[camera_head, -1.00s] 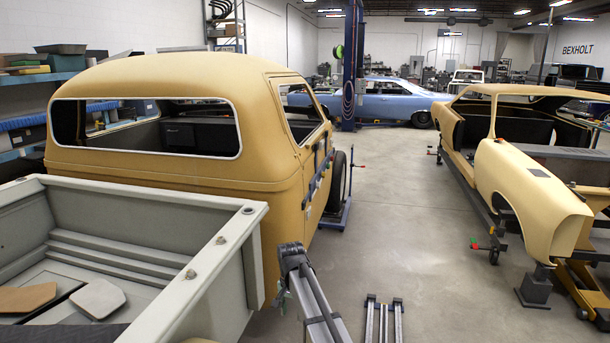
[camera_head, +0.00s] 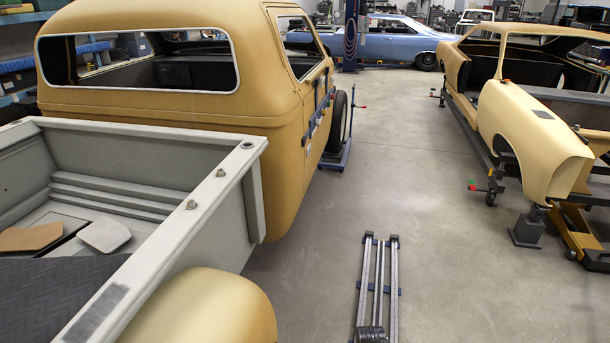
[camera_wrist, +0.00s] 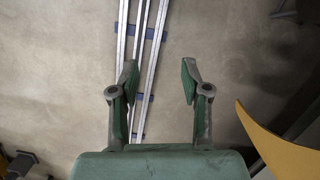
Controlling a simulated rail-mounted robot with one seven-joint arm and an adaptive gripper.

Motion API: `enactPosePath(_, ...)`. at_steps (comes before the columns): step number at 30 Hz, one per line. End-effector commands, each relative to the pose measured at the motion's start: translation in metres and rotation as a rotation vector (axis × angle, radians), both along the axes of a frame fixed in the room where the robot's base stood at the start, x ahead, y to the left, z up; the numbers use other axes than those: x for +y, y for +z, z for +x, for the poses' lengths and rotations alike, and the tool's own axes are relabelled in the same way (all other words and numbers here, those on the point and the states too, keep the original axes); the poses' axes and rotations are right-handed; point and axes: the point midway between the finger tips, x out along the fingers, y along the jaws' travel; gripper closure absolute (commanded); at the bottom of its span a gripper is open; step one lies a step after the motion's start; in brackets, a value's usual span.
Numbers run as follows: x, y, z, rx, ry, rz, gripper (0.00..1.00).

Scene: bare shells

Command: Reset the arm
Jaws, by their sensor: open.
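My gripper (camera_wrist: 158,80) shows in the wrist view with its two green-padded fingers spread apart. It is open, and nothing is between the fingers. It points down over the concrete floor, with metal rails (camera_wrist: 143,60) on the floor behind and beside the left finger. My gripper and arm do not show in the head view.
A yellow pickup cab (camera_head: 180,100) and its grey bed (camera_head: 200,215) stand at the left. A yellow bare car shell (camera_head: 530,140) rests on stands at the right. The floor rails (camera_head: 378,290) lie between them on open floor (camera_head: 400,160). A blue car (camera_head: 385,42) stands behind.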

Motion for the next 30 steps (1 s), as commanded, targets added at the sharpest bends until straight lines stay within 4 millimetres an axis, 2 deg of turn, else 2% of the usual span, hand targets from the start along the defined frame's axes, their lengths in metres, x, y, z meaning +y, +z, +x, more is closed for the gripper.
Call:
enactPosePath(1,0.000,-0.026,-0.019,0.040,0.000,0.000,0.53)
enactPosePath(6,0.000,-0.084,-0.079,0.159,-0.001,0.000,0.53)
enactPosePath(12,0.001,-0.137,-0.149,0.290,-0.001,0.000,0.53)
enactPosePath(15,0.001,-0.154,-0.177,0.341,-0.001,0.000,0.53)
enactPosePath(18,0.001,-0.164,-0.196,0.375,-0.002,-0.001,0.53)
enactPosePath(21,0.001,-0.169,-0.207,0.394,-0.002,-0.001,0.53)
enactPosePath(30,0.001,-0.170,-0.209,0.398,-0.002,-0.001,0.53)
